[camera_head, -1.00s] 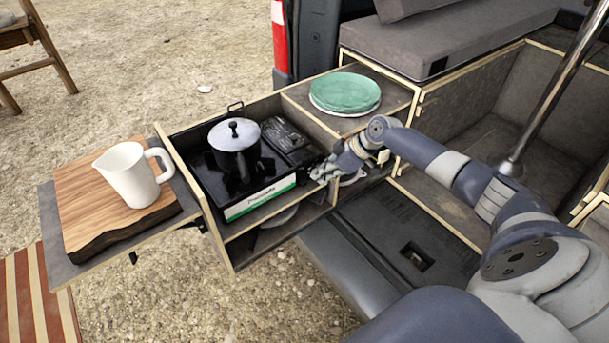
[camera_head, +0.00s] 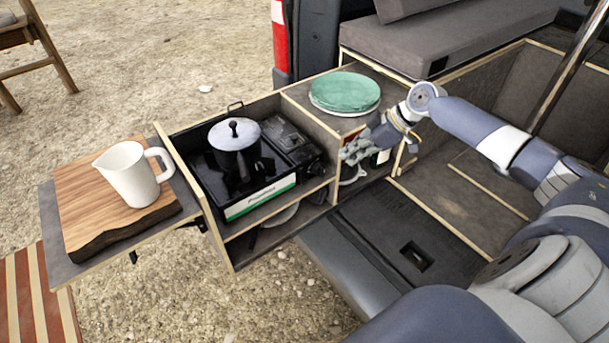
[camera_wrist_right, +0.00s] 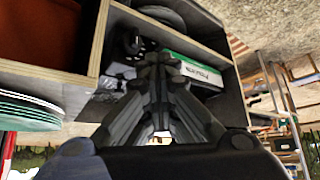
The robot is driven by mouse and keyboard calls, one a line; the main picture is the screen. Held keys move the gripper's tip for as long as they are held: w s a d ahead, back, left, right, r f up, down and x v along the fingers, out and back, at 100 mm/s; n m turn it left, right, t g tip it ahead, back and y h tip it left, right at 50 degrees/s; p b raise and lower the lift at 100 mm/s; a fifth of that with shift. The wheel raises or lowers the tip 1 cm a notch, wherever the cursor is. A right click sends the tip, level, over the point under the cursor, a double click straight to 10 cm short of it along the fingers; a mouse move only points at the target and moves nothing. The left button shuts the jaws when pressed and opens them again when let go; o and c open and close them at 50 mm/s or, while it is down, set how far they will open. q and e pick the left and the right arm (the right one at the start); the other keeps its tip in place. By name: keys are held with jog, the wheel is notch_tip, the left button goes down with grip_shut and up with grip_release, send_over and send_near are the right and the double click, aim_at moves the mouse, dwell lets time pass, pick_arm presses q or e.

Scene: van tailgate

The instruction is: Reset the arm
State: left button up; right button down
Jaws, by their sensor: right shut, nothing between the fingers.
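My right arm comes in from the right in the head view. My right gripper (camera_head: 355,152) is shut and empty, in front of the open shelf compartment just below the green plates. In the right wrist view, the closed fingers (camera_wrist_right: 160,68) point toward the stove's box front with the green and white label (camera_wrist_right: 190,68), with a visible gap to it. My left gripper is in neither view.
A camping stove (camera_head: 262,195) with a black pot (camera_head: 235,152) sits in the pull-out unit. Green plates (camera_head: 345,92) lie on the shelf top to its right. A white pitcher (camera_head: 130,178) stands on a wooden board (camera_head: 75,185) at the left. The dark floor in front is clear.

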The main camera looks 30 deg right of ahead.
dwell(0.4)
jog(key=s+a+f+g, duration=0.2)
jog(key=s+a+f, duration=0.6)
jog(key=a, duration=0.3)
jog(key=s+a+f+g, duration=0.1)
jog(key=s+a+f, duration=0.6)
jog(key=a+f, duration=0.3)
jog(key=s+a+r+m+t+h, duration=0.1)
jog(key=s+a+r+m+h, duration=0.15)
jog(key=s, duration=0.35)
jog(key=s+a+r+m+h, duration=0.1)
jog(key=s+r+m+h, duration=0.15)
jog(key=s+m, duration=0.2)
notch_tip(320, 180, down, 26)
jog(key=s+g, duration=0.1)
jog(key=s, duration=0.1)
jog(key=s+d+f+g, duration=0.1)
jog(key=s+d+f, duration=0.1)
jog(key=s+f, duration=1.3)
jog(key=shift+s+d+f+n, duration=0.35)
jog(key=shift+s+d+n, duration=0.05)
jog(key=shift+s, duration=0.55)
